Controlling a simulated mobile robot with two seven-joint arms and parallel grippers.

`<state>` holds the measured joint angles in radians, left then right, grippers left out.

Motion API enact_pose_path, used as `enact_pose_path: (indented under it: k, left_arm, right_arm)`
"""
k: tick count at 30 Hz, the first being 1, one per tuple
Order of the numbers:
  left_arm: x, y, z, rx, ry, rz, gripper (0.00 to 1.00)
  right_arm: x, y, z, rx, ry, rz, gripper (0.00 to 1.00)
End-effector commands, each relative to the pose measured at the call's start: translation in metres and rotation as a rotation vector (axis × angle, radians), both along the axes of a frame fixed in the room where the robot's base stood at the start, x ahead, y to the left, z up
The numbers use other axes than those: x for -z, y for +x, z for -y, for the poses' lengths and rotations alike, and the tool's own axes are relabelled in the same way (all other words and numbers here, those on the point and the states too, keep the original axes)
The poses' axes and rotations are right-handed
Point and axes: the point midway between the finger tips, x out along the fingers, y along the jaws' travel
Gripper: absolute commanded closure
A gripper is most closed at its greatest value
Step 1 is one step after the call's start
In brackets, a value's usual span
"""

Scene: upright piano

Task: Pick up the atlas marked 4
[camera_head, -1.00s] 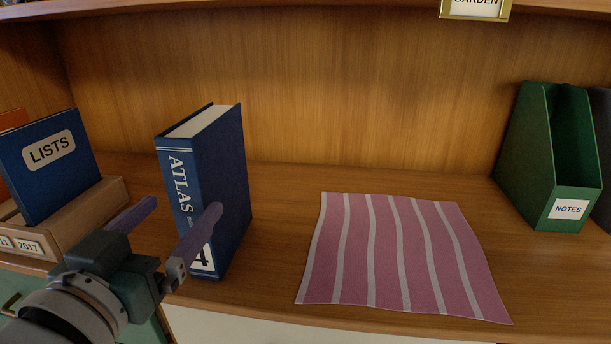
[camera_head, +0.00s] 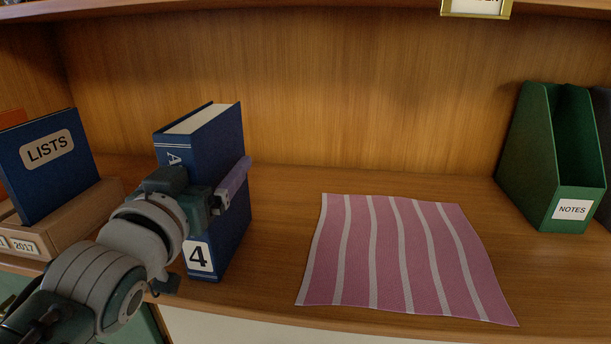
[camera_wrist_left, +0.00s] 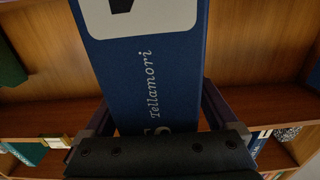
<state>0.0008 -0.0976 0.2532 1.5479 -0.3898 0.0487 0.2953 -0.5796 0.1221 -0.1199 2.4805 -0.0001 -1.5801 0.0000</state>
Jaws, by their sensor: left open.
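The blue atlas (camera_head: 222,225) stands upright on the wooden shelf, with a white label marked 4 low on its spine. My left gripper (camera_head: 205,185) is at the book's spine, partly hiding its title. One purple finger lies along the book's right cover; the other finger is hidden in the head view. In the left wrist view the atlas spine (camera_wrist_left: 155,75) runs between my two fingers, one on each side. The left gripper is open around the book. My right gripper is not in view.
A pink striped cloth (camera_head: 400,255) lies flat to the right. A green NOTES file holder (camera_head: 550,160) stands at the far right.

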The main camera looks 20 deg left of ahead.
Motion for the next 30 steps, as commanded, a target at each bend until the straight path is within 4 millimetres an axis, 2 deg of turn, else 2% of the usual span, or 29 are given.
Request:
enact_pose_path:
  k: [4,27,30]
  left_arm:
    - [-0.0002,-0.0002,-0.0001,0.000,0.000,0.000,0.07]
    - [-0.0001,-0.0006,0.0002,0.000,0.000,0.000,0.94]
    - [-0.0001,-0.0006,0.0002,0.000,0.000,0.000,1.00]
  right_arm:
    - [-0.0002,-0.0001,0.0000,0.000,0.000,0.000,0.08]
    - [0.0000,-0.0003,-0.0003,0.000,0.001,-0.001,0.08]
    - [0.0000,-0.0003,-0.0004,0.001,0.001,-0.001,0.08]
